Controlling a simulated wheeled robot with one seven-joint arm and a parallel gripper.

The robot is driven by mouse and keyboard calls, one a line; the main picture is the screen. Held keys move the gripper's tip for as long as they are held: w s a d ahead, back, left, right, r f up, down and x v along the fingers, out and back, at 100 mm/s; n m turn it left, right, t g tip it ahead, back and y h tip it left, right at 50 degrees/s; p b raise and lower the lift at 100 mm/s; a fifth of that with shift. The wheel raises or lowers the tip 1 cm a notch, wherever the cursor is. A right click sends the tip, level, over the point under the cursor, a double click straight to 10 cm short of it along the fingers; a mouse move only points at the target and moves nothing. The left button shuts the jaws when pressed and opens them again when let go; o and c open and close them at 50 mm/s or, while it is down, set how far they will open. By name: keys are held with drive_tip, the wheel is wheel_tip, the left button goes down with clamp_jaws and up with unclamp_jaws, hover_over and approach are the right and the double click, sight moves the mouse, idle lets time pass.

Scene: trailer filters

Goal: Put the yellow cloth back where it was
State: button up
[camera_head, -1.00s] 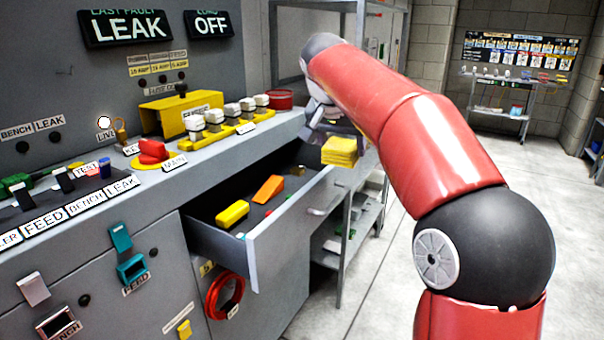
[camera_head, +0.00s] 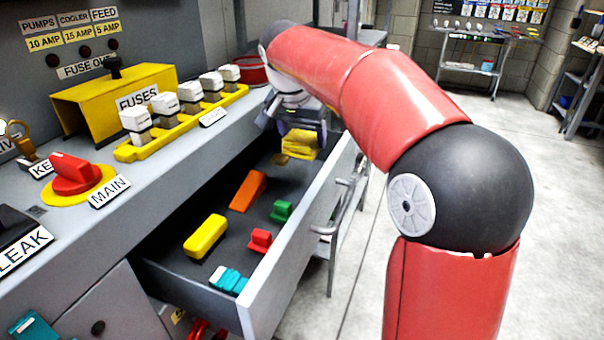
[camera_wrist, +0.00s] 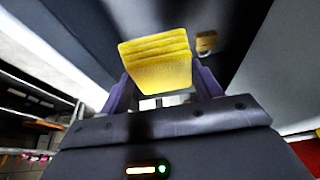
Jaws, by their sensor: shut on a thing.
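The yellow cloth (camera_head: 300,145), a folded stack, is at the far end of the open drawer (camera_head: 290,262) in the head view. My gripper (camera_head: 290,130) is shut on it, with the arm reaching over the drawer from the right. In the wrist view the cloth (camera_wrist: 158,62) sits between the two purple fingers of my gripper (camera_wrist: 160,98). The drawer's dark floor shows behind it. I cannot tell whether the cloth touches the drawer floor.
The drawer also holds a yellow block (camera_head: 205,236), an orange wedge (camera_head: 248,190), a green piece (camera_head: 281,210), a red piece (camera_head: 260,240) and a teal piece (camera_head: 228,280). A small brass-coloured object (camera_head: 280,159) lies beside the cloth. The bench top with fuses (camera_head: 190,97) runs along the left.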

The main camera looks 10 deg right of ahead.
sight(297, 148)
wheel_tip(297, 148, down, 9)
drive_tip(key=shift+f+b, duration=0.1)
drive_tip(key=shift+b, duration=0.3)
drive_tip(key=o, duration=0.9)
drive_tip(key=p+v, duration=0.1)
drive_tip(key=v, duration=1.1)
